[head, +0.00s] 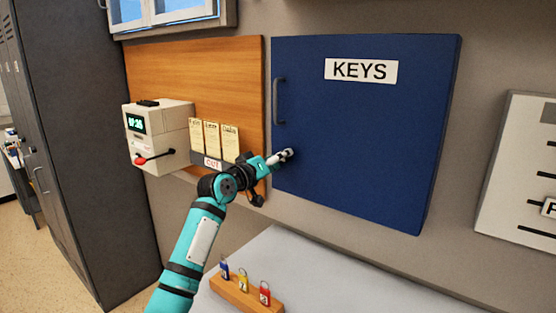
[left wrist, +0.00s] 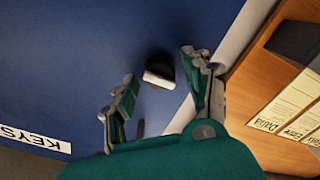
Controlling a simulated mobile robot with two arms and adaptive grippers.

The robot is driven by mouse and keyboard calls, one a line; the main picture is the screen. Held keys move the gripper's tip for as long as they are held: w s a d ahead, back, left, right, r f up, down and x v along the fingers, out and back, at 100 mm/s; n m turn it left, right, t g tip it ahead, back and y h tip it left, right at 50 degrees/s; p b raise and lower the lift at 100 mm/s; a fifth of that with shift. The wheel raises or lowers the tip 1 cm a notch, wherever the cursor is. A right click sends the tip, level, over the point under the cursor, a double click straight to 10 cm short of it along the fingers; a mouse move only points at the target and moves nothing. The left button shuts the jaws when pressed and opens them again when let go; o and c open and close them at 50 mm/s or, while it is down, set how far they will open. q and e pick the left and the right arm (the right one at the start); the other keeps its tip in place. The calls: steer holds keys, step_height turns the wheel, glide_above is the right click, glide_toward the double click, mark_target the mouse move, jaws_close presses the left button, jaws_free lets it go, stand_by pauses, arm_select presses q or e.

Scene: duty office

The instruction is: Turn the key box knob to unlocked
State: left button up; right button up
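The blue key box (head: 385,120), labelled KEYS, hangs shut on the wall, with a dark handle (head: 278,100) on its left edge. In the left wrist view the knob (left wrist: 159,74) is dark with a pale bar across it, on the blue door. My left gripper (head: 284,157) is at the door's lower left. Its fingers are open in the left wrist view (left wrist: 158,66), one on either side of the knob with gaps visible. In the head view the gripper largely hides the knob. I cannot tell which setting it shows. My right gripper is not in view.
Left of the box, a wooden board (head: 190,70) carries a white time clock (head: 160,135) and a rack of cards (head: 213,140). Below, a wooden block (head: 246,297) with coloured key tags stands on a pale tabletop (head: 310,275). A white board (head: 525,170) hangs at right.

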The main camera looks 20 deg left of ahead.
arm_select(q)
steer(key=c, duration=0.9)
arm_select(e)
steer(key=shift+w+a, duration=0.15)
arm_select(q)
steer(key=shift+f+m, duration=0.1)
steer(key=shift+m, duration=0.2)
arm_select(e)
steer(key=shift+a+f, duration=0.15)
arm_select(q)
steer(key=m, duration=1.7)
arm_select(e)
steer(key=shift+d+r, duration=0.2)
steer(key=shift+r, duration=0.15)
arm_select(q)
steer(key=shift+m+p, duration=0.3)
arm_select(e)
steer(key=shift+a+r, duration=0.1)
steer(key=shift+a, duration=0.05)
